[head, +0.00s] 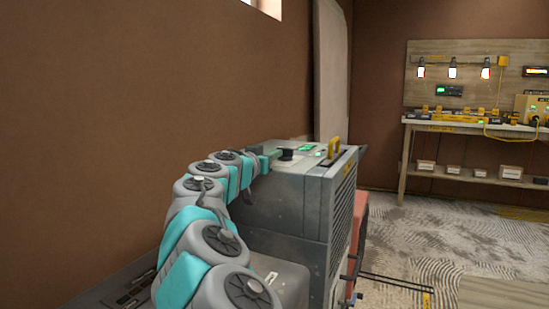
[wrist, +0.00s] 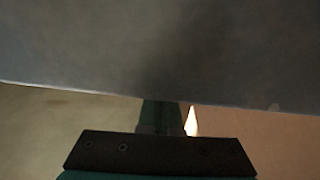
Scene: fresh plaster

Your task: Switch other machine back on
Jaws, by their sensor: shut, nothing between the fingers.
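A grey boxy machine (head: 285,212) stands in the middle of the head view, with a vented side. Its top has a small green-lit panel (head: 320,153) and a yellow handle (head: 334,147). My gripper (head: 274,156) is at the machine's top left edge, shut and empty. A dark knob-like piece (head: 286,153) is right by its tip; I cannot tell whether they touch. In the wrist view my gripper's teal fingers (wrist: 160,116) are together, and a grey surface (wrist: 160,50), likely the machine, fills the upper half very close. The fingertips are hidden there.
A workbench (head: 470,126) with lamps, yellow tools and small boxes stands at the back right. A reddish object (head: 361,215) is just behind the machine. A pale board (head: 332,70) leans at the wall. Patterned floor (head: 440,240) is open to the right.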

